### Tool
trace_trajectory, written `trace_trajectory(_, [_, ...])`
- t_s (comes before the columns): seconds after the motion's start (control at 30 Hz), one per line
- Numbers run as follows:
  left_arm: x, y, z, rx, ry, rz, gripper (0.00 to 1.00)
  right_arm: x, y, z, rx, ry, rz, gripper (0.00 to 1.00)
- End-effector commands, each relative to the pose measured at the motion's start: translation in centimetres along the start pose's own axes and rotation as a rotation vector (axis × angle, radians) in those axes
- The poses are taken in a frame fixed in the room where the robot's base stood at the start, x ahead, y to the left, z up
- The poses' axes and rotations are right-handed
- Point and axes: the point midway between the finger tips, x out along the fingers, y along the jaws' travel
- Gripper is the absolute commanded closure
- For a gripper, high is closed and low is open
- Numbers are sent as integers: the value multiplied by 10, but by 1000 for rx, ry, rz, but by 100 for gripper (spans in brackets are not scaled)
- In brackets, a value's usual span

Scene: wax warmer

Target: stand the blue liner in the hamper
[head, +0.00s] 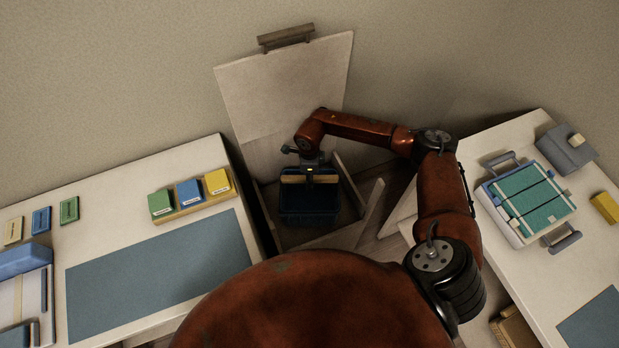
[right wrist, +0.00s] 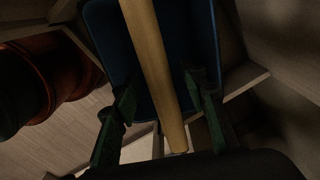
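The blue liner (head: 309,207) is a dark blue bin with a pale wooden handle (head: 311,178) across its top. It sits inside the hamper (head: 373,208), within the pale walls, and looks roughly upright in the head view; its base is hidden. My right gripper (head: 311,166) is over the liner, pointing down. In the right wrist view the handle (right wrist: 155,70) runs between the two green fingers of this gripper (right wrist: 164,85), with a gap beside the right finger. The liner (right wrist: 195,35) lies beyond them. My left gripper is not in view.
The hamper's raised lid (head: 285,85) leans near the wall. A left table (head: 190,160) holds small boxes and a blue-grey mat (head: 160,275). A right table (head: 545,290) holds a teal-topped warmer (head: 535,205) and a grey box (head: 567,150). The hamper stands between the tables.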

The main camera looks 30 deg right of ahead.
Motion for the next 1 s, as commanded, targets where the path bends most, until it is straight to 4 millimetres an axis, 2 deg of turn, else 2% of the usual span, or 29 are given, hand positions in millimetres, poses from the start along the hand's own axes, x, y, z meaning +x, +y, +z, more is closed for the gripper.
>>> trace_trajectory(0.33, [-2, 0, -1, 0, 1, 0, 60, -4, 0, 1, 0, -1, -1, 60])
trace_trajectory(1.0, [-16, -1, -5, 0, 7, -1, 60, -29, -1, 1, 0, -2, -1, 60])
